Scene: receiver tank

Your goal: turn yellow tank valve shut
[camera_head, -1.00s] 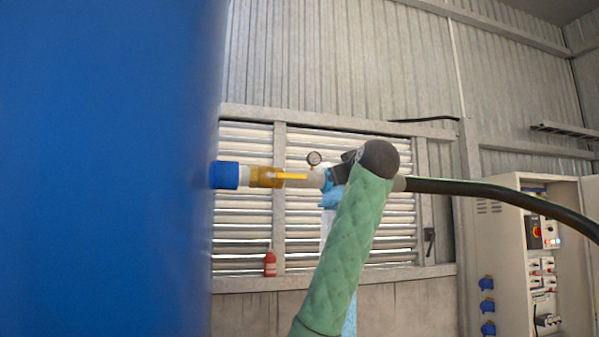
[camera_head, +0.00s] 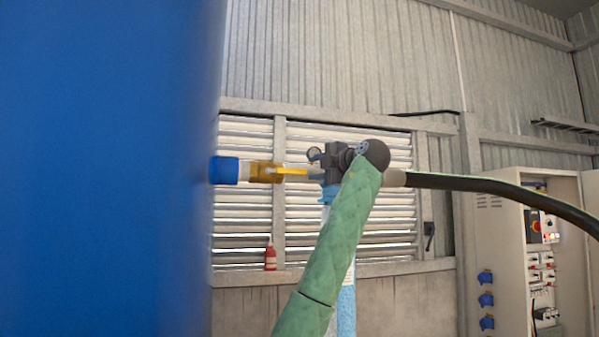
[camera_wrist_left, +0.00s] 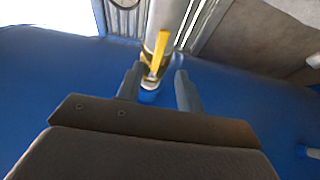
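The yellow valve handle (camera_head: 290,171) sits on a brass-coloured valve body (camera_head: 262,173) on a pipe out of the blue tank (camera_head: 110,170). The handle lies along the pipe, pointing right, away from the tank. In the left wrist view the handle (camera_wrist_left: 158,54) shows beyond and between the fingers of my left gripper (camera_wrist_left: 158,85), which are apart. I see no clear contact with it. In the head view my left gripper (camera_head: 318,165) is at the handle's outer end, its dark body hiding the pipe there. My right gripper is not in view.
A blue collar (camera_head: 224,170) joins the pipe to the tank. A dark hose (camera_head: 500,190) runs right. A red extinguisher (camera_head: 270,258) stands by the louvred window; an electrical cabinet (camera_head: 510,260) is at right.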

